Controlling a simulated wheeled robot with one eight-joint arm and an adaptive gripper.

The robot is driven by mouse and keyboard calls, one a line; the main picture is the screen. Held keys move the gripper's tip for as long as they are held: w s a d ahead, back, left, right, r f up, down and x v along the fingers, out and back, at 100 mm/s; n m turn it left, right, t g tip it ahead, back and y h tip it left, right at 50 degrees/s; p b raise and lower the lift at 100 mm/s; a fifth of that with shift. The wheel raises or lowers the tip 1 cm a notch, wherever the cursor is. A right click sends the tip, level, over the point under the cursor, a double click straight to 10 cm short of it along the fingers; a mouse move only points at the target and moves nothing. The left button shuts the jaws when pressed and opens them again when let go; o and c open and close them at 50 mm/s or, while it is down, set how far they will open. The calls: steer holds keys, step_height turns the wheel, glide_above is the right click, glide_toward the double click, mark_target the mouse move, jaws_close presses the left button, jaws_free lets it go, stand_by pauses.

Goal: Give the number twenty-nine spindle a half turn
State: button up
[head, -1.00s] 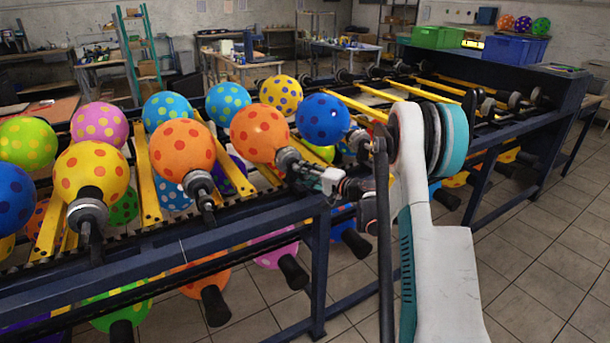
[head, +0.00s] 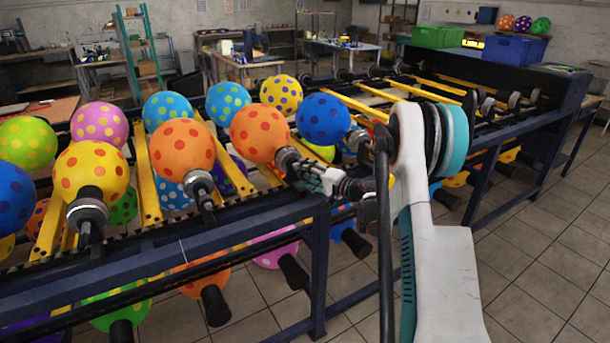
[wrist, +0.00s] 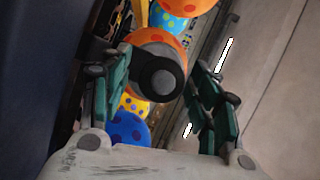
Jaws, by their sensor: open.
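An orange balloon with red dots (head: 259,133) sits on a spindle (head: 287,158) on the rack's near side. My gripper (head: 309,174) is at this spindle's outer end. In the wrist view, the round dark spindle end (wrist: 162,78) with its grey collar lies between the two green fingers of my gripper (wrist: 160,85). The fingers are open, with a visible gap on each side of the spindle. The orange balloon (wrist: 155,38) is partly hidden behind the collar. No spindle number is legible.
Neighbouring spindles carry an orange balloon (head: 181,150) to the left and a blue balloon (head: 323,119) to the right. The dark blue rack rail (head: 200,245) runs below. More balloons hang underneath. Tiled floor (head: 530,240) is clear at right.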

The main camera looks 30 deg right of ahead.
steer(key=v, duration=1.1)
steer(key=shift+s+d, duration=0.2)
steer(key=shift+s, duration=0.2)
steer(key=shift+r, duration=0.1)
